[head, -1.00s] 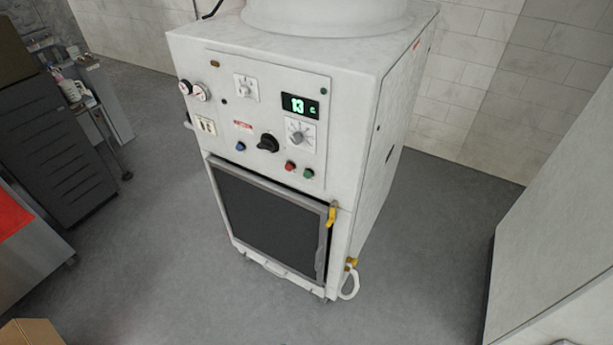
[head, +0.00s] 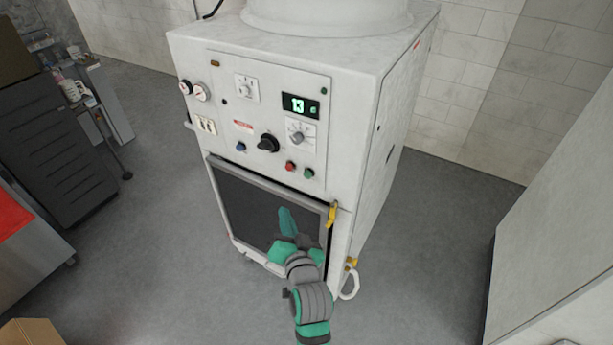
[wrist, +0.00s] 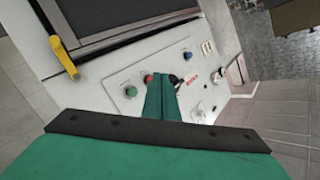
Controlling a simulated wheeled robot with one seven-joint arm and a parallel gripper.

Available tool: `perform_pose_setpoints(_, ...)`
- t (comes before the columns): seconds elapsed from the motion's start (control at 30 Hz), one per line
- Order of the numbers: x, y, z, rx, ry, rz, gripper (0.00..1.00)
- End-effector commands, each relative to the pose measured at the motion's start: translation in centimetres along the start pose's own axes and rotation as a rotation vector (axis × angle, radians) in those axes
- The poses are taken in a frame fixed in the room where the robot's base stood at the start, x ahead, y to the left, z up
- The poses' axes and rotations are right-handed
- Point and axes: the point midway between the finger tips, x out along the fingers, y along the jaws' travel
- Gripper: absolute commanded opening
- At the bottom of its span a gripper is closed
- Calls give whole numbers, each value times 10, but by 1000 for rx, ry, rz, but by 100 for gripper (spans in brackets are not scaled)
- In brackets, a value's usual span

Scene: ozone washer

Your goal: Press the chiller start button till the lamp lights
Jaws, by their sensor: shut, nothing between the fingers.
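The chiller is a white cabinet (head: 395,100) with a control panel on its upper front. A green button (head: 308,173) and a red button (head: 290,166) sit low on the panel's right side. In the wrist view, upside down, are the green button (wrist: 130,91) and the red button (wrist: 149,78). A small dark green round lamp (head: 323,91) is at the panel's top right and looks unlit. My gripper (head: 286,212) is shut and empty in front of the dark grille, below the buttons and apart from them. In the wrist view its teal fingertips (wrist: 161,77) overlap the panel beside the red button.
A black rotary knob (head: 268,142), a blue button (head: 241,146) and a lit display (head: 299,105) reading 13 share the panel. A yellow handle (head: 332,214) sticks out at the grille's right edge. A pale block (head: 560,220) stands at the right. Floor is clear between.

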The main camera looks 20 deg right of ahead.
Motion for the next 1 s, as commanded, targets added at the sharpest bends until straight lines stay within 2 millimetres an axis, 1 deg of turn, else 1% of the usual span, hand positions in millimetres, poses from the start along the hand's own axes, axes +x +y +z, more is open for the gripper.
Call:
perform_pose_setpoints(0.03,5,-3,-9,14,5,-4,0)
perform_pose_setpoints(0.1,10,-6,-15,29,4,-7,0)
perform_pose_setpoints(0.2,13,-8,-20,39,3,-9,0)
perform_pose_setpoints(0.57,14,-8,-20,41,2,-9,0)
perform_pose_setpoints(0.77,22,-2,-26,41,3,-8,0)
perform_pose_setpoints(1.0,42,13,-40,41,4,-8,0)
